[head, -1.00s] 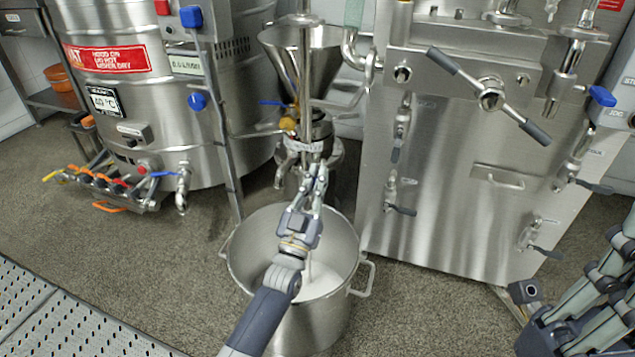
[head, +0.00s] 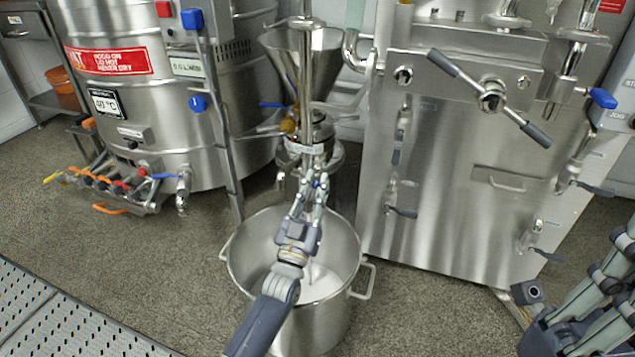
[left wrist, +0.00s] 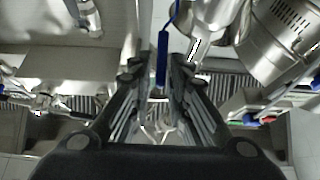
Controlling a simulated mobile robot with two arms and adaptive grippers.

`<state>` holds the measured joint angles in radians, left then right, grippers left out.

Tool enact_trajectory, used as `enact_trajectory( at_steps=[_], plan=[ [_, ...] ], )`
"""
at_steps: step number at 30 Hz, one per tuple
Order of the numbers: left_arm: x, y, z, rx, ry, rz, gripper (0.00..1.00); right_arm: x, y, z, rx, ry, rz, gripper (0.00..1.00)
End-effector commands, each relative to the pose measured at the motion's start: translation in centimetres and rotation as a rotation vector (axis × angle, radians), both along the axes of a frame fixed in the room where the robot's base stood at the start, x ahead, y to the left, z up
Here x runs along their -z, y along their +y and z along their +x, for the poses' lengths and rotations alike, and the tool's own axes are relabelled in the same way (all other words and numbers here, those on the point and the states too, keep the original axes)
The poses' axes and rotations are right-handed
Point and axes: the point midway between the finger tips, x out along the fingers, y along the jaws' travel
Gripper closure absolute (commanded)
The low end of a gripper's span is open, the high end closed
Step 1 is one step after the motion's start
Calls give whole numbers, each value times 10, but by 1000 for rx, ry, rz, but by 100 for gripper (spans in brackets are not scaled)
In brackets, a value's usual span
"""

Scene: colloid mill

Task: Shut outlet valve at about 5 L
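The colloid mill (head: 305,150) with its steel hopper (head: 300,55) stands behind a steel pot (head: 320,335) on the floor. A thin pale stream (head: 311,268) falls into the pot, which holds white liquid (head: 318,285). My left gripper (head: 317,184) reaches over the pot to the mill's outlet and covers much of it. In the left wrist view, a blue valve lever (left wrist: 162,62) lies between my open left fingers (left wrist: 156,72), with gaps visible on both sides. My right arm shows at the right edge, and its gripper's opening is unclear.
A steel tank (head: 150,100) with orange- and blue-handled valves stands left. A steel cabinet machine (head: 450,200) with a crossbar handle (head: 490,97) stands right. A perforated platform (head: 60,320) is at the lower left. Bare floor (head: 120,250) lies left of the pot.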

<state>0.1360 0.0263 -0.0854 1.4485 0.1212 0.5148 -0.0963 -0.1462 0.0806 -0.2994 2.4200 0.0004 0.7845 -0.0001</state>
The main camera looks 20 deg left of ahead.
Motion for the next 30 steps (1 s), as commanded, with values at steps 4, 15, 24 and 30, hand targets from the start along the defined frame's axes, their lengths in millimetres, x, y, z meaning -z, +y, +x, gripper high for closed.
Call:
enact_trajectory(
  at_steps=[4,15,24,30],
  plan=[
    [16,1,-25,0,6,0,83,0,0,0,0,1,0,100],
    [50,3,-84,1,4,1,83,0,0,0,0,1,-1,100],
    [55,3,-95,1,1,1,83,0,0,0,0,1,0,100],
    [55,3,-94,1,1,1,83,0,0,0,0,2,-1,100]
  ],
)
